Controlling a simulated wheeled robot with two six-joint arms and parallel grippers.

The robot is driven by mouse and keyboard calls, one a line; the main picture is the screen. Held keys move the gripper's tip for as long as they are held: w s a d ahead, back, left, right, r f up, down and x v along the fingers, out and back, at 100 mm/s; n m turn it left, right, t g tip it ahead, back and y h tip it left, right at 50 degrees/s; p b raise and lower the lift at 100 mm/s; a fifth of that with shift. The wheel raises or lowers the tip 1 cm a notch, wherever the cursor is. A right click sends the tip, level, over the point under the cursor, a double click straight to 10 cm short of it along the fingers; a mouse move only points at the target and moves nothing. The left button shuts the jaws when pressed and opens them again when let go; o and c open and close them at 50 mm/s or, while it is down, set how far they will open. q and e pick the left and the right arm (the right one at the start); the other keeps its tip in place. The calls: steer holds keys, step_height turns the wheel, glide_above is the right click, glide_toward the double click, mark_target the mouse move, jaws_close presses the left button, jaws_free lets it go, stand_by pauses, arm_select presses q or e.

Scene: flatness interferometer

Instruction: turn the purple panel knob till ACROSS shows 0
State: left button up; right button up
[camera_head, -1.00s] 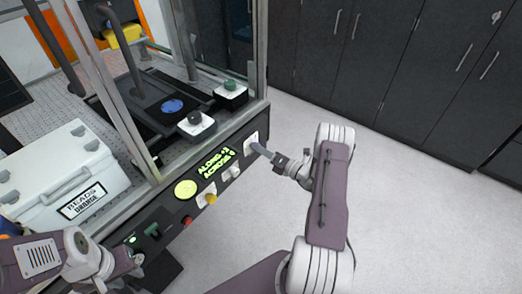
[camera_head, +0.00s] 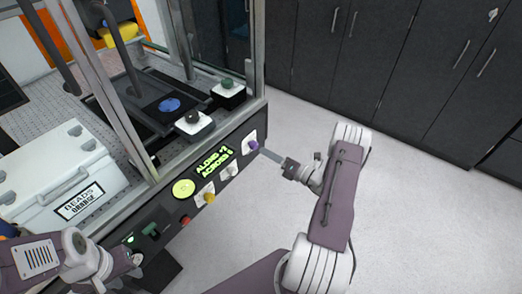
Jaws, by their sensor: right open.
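The purple panel knob (camera_head: 253,144) sits on a pale plate at the right end of the dark front panel. The green-lit display (camera_head: 214,161) left of it shows an ALONG line and an ACROSS line; the ACROSS figure looks like 0, though it is small. My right gripper (camera_head: 265,154) is open, just right of the purple knob, with its fingers pointing at the panel and a small gap between them and the knob. My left gripper (camera_head: 136,260) is at the lower left by the panel; its jaws are too unclear to read.
The panel also carries a white knob (camera_head: 229,170), a yellow knob (camera_head: 208,197), a round yellow-green dial (camera_head: 183,188), a red button (camera_head: 185,221) and a green switch (camera_head: 151,230). A white case (camera_head: 62,170) stands on the bench. Floor to the right is clear, before dark cabinets (camera_head: 400,70).

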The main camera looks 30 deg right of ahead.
steer(key=v, duration=0.4)
stand_by(0.3)
